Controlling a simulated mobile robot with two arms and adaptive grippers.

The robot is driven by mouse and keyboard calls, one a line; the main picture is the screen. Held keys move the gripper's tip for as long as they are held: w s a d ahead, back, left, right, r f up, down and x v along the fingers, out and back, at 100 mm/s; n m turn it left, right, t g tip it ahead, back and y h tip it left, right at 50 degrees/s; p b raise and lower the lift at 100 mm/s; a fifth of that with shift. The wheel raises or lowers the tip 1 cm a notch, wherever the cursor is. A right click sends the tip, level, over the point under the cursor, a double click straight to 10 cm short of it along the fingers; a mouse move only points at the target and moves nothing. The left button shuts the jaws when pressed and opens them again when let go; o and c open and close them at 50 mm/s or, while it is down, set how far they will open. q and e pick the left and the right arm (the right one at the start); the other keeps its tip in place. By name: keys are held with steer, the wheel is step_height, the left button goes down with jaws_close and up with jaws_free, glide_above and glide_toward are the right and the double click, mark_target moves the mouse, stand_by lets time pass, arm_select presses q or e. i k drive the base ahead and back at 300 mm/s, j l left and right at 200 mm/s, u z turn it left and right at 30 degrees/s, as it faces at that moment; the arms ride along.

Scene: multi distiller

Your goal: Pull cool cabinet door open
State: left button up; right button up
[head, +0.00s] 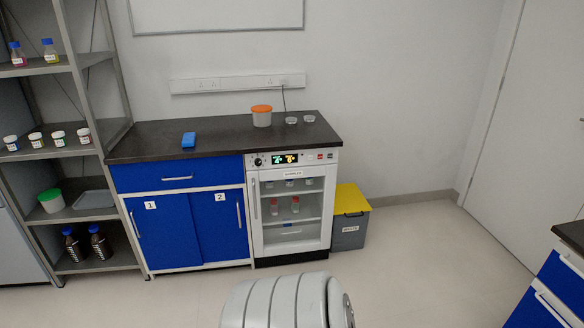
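The cool cabinet (292,251) is a white unit with a glass door, built in under the right end of the dark counter. Its door (325,215) looks shut, with a vertical handle (254,200) on the left side. Through the glass I see shelves with small containers and red-capped bottles (295,206). A lit display (285,159) and a knob sit above the door. Neither of my grippers shows in the head view, and nothing is seen touching the handle.
Blue cupboards marked 1 and 2 (218,225) stand left of the cabinet. A grey bin with a yellow lid (350,232) stands close on its right. The floor in front (420,265) is clear. Another blue-fronted counter (555,285) is at the lower right.

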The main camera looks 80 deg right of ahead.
mark_target(291, 209)
steer(key=z, duration=2.75)
